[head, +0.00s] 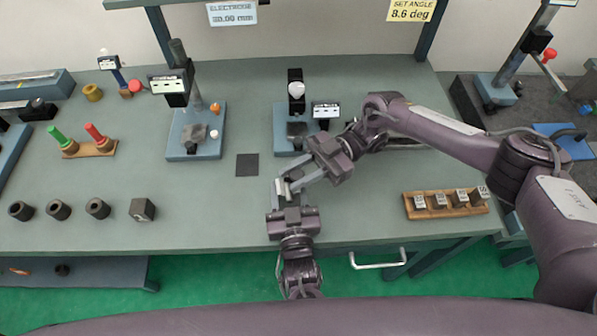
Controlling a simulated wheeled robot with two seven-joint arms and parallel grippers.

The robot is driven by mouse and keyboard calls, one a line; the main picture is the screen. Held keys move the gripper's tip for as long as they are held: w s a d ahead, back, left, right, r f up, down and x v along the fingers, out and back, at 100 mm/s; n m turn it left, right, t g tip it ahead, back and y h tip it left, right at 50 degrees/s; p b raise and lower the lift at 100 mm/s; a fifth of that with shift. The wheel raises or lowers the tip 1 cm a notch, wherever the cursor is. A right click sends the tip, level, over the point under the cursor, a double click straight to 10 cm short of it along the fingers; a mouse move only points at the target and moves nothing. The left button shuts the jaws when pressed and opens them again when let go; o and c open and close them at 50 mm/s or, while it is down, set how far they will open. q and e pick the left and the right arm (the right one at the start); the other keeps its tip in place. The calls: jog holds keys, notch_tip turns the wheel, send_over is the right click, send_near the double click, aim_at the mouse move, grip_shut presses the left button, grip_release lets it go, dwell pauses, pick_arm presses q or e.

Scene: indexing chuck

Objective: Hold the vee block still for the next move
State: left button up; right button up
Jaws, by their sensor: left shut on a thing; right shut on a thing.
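A small pale metal piece, which I take to be the vee block (283,187), is held between my two grippers just in front of the bench middle. The fingers hide much of it, so its vee and exact tilt cannot be made out. My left gripper (286,193) comes up from the front edge and is shut on it. My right gripper (293,182) reaches in from the upper right and is shut on the same piece. The two grippers' fingers are close together.
Two blue-based stands (195,140) (284,132) stand behind, with a dark square pad (247,165) between. A wooden rack (410,207) of marked blocks is at right. Dark rings (59,210) and a dark cube (143,209) are front left. A handle (378,264) sticks out below the bench edge.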

jog(key=shift+s+a+n+g+h, duration=0.1)
jog(key=shift+a+n+g+h, duration=0.05)
jog(key=shift+n+g+h, duration=1.4)
jog(key=shift+f+g, duration=0.1)
jog(key=shift+g, duration=0.25)
jog(key=shift+n+h, duration=0.25)
jog(key=o, duration=0.9)
jog(key=shift+g, duration=0.3)
jog(key=shift+w+d, duration=0.2)
jog(key=shift+d, duration=0.05)
jog(key=v, duration=0.7)
jog(key=shift+w+d, duration=0.1)
